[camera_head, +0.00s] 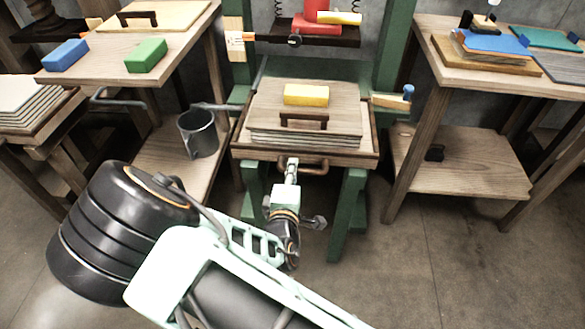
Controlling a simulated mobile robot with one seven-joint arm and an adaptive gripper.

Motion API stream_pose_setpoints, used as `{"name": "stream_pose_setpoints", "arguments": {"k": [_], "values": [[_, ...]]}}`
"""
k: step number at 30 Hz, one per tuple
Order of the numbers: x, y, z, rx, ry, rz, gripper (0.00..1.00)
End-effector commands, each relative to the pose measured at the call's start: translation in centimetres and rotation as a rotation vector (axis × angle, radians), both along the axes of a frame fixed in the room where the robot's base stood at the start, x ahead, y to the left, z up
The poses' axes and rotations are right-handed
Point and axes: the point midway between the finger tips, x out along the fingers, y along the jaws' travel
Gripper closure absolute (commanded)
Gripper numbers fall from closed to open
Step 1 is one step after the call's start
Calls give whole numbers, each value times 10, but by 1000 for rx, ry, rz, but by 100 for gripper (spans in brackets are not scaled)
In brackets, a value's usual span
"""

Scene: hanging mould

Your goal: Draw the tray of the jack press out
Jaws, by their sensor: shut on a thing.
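The tray (240,152) of the jack press is a wooden-edged tray with a copper-coloured bar handle (317,168) on its front. It sits in the green press frame (247,188). A stack of boards (340,118) with a dark handle lies on it, with a yellow block (306,95) on top. My gripper (292,163) is at the left part of the bar handle, shut on it; the fingertips are small in this view. My arm reaches up from the bottom of the picture.
A wooden bench with blue (65,54) and green (147,55) blocks stands left, above a metal jug (197,133). A right bench (455,80) carries boards, with a lower shelf (460,165). The concrete floor (400,270) in front is clear.

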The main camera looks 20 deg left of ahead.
Motion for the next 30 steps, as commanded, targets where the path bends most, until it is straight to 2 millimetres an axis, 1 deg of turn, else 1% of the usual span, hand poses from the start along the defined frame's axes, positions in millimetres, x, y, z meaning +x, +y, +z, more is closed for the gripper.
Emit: {"name": "stream_pose_setpoints", "arguments": {"k": [2,3,5,13,17,20,27,30], "values": [[0,0,0,0,0,0,100],[0,0,0,0,0,0,87],[0,0,0,0,0,0,81],[0,0,0,0,0,0,81],[-8,-1,1,0,2,1,81],[-23,-4,5,0,2,4,81],[-72,-16,15,0,2,4,81],[-90,-20,19,1,1,4,81]]}}
